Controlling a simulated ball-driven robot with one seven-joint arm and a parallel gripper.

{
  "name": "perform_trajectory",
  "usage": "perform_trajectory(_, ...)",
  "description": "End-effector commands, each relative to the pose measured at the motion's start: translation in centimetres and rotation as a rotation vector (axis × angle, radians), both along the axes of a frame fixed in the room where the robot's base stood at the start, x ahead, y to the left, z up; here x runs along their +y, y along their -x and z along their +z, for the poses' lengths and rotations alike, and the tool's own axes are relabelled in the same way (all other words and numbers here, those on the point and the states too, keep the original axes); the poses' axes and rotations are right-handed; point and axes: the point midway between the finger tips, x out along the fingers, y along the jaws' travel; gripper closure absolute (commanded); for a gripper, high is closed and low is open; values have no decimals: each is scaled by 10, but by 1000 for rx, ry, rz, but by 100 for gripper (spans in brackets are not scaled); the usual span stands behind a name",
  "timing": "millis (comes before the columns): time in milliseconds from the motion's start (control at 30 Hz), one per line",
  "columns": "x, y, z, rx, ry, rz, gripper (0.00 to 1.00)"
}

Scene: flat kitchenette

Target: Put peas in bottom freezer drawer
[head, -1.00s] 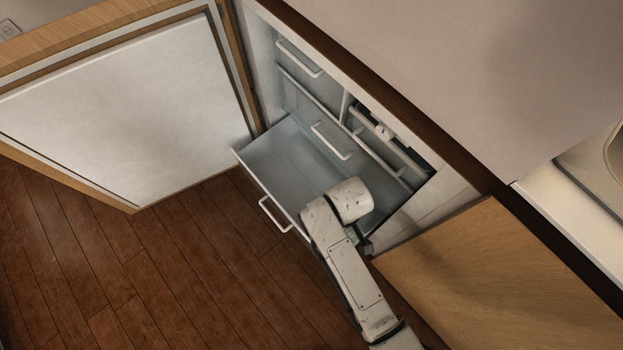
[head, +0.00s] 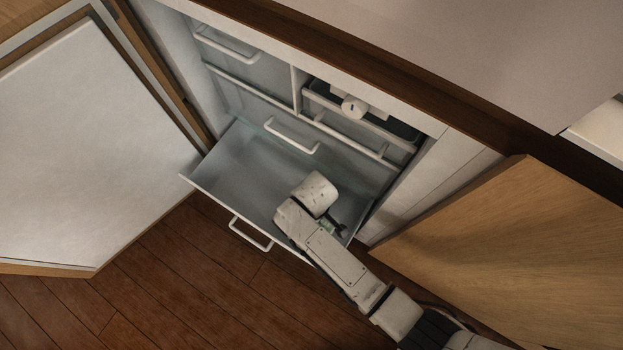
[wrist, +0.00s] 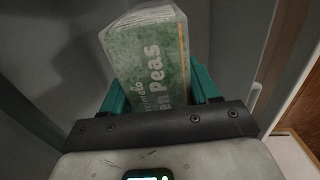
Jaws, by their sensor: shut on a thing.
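In the head view my gripper (head: 333,226) is mostly hidden behind my wrist, over the right part of the open bottom freezer drawer (head: 240,170). The peas cannot be made out clearly there. The drawer is pulled out and its visible floor looks empty. Whether the box touches the drawer floor cannot be told.
The freezer door (head: 85,150) stands open at the left. Closed drawers with white handles (head: 292,135) sit above the open drawer. A wooden door (head: 500,255) stands at the right. The left part of the drawer is clear.

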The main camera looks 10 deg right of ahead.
Motion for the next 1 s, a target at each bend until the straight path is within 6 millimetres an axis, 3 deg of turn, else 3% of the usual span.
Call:
perform_trajectory(167,0,-1,-11,-2,-1,0,90)
perform_trajectory(400,0,0,-42,-1,-1,0,90)
perform_trajectory(800,0,-1,-45,-2,-1,0,90)
perform_trajectory(833,0,0,-45,-1,-1,0,37)
perform_trajectory(1000,0,0,-45,0,0,0,21)
